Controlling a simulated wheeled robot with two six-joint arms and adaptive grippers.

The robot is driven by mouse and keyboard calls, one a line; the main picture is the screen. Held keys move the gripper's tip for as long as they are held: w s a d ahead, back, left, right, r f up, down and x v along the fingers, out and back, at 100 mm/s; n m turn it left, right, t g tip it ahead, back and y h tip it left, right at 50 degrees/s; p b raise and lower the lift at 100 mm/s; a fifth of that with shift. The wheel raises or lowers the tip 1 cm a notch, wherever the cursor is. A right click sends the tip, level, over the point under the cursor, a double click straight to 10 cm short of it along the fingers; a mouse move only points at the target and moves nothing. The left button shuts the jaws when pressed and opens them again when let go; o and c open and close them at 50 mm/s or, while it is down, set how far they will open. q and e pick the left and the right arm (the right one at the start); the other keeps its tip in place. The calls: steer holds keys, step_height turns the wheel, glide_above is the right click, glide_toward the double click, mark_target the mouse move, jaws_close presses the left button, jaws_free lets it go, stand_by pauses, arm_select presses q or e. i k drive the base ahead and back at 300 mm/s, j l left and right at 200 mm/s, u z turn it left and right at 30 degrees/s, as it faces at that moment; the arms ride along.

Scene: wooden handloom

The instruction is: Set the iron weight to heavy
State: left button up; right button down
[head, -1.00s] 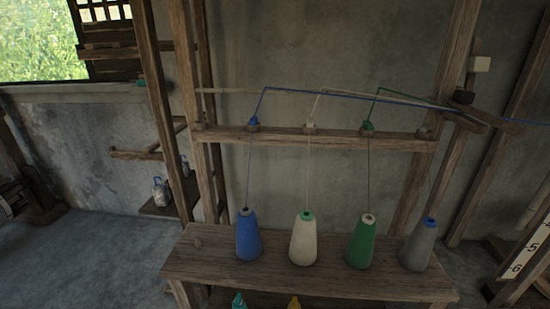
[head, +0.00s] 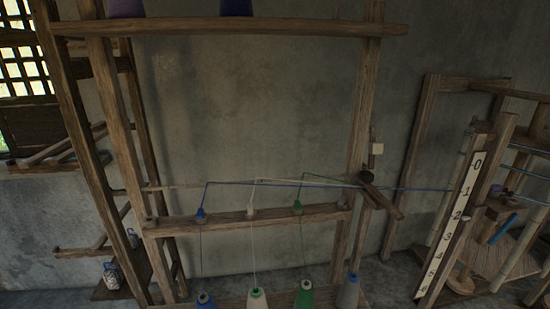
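No iron weight can be made out in the head view. A wooden post with a white numbered scale (head: 447,228) stands at the right; the digits 0 and 2 are readable near its top. I cannot tell whether the scale belongs to the weight. Neither of my grippers is in view.
A wooden rack (head: 265,219) stands against the grey wall. A wooden frame (head: 505,215) with rods is at the far right. Small jars (head: 112,275) sit at the left.

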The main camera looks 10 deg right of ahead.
mark_target(366, 176)
steer(key=l+z, duration=0.15)
steer(key=z, duration=1)
steer(key=i+j, duration=0.05)
steer(key=j, duration=0.05)
